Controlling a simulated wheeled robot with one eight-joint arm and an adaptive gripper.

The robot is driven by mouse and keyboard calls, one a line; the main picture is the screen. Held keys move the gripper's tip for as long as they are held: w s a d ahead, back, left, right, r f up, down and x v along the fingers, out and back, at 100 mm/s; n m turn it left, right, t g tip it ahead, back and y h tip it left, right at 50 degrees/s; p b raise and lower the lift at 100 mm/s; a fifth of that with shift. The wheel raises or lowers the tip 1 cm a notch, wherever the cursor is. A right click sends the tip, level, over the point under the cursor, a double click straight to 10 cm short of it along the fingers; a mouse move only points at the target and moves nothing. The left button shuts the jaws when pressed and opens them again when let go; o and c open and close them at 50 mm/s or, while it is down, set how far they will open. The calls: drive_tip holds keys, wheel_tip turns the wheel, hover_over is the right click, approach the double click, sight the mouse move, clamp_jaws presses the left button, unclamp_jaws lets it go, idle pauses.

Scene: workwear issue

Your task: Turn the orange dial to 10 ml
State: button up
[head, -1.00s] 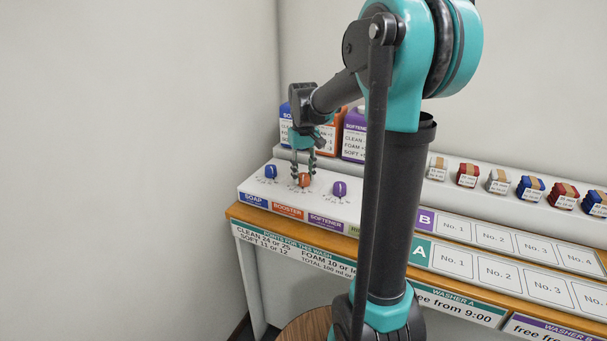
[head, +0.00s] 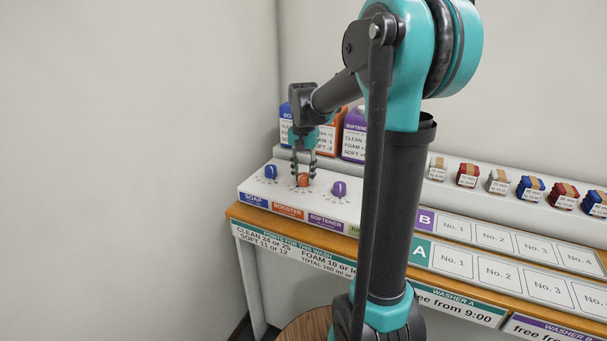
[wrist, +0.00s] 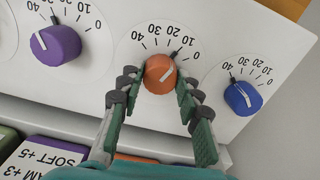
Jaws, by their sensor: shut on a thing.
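The orange dial (head: 304,180) is the middle one of three knobs in view on the white sloped panel, above the BOOSTER label. A black mark also sits beside the 10. My gripper (head: 303,179) comes down from above with one finger on each side of the dial. In the wrist view my gripper (wrist: 157,88) is closed around the dial, its fingertips at the dial's sides.
The blue dial (head: 271,171) and purple dial (head: 340,188) stand close on either side. Detergent jugs (head: 355,134) stand behind the panel. Several small wrapped bundles (head: 498,181) line the shelf at right. A points sign (head: 296,250) hangs on the counter front.

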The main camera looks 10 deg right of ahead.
sight(304, 175)
drive_tip(key=shift+m, duration=0.3)
drive_tip(key=o, duration=1.2)
drive_tip(key=shift+c, duration=0.2)
wheel_tip(304, 175, up, 12)
